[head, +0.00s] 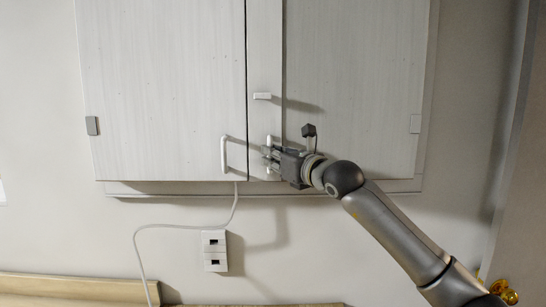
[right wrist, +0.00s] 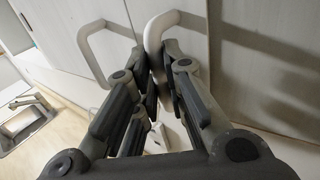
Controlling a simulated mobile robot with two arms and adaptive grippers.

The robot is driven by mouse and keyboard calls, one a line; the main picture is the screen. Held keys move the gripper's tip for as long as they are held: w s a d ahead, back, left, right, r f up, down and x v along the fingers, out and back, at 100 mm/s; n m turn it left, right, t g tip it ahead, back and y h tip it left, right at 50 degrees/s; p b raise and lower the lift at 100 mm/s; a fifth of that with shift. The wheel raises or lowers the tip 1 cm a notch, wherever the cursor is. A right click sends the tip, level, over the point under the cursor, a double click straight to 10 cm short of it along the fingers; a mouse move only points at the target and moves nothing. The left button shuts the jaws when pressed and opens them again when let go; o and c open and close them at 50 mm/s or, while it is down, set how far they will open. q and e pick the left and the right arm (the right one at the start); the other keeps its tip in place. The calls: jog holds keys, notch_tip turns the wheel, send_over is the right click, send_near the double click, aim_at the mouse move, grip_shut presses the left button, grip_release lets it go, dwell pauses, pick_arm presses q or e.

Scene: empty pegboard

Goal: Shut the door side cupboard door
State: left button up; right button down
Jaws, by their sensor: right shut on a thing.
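A pale wood cupboard hangs on the wall, with a left door (head: 165,90) and a right door (head: 355,85), the one on the side of the room door. A narrow dark gap runs between them; the right door looks nearly level with the left, but I cannot tell exactly how far it stands open. My right gripper (head: 268,155) is shut on the white right door handle (head: 268,141). In the right wrist view the same handle (right wrist: 155,35) rises between the fingers (right wrist: 150,85). My left gripper is not in view.
The white left door handle (head: 225,154) is close to my right gripper. A cable (head: 185,226) and wall socket (head: 215,250) are below. A brass knob (head: 505,292) shows at lower right.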

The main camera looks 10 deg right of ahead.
jog(key=s+y+b, duration=0.1)
jog(key=s, duration=0.1)
jog(key=s+n+g+y+b, duration=0.1)
jog(key=s, duration=0.2)
jog(key=shift+s+r+n, duration=0.1)
jog(key=shift+s+n, duration=0.2)
jog(key=c, duration=1.5)
grip_release()
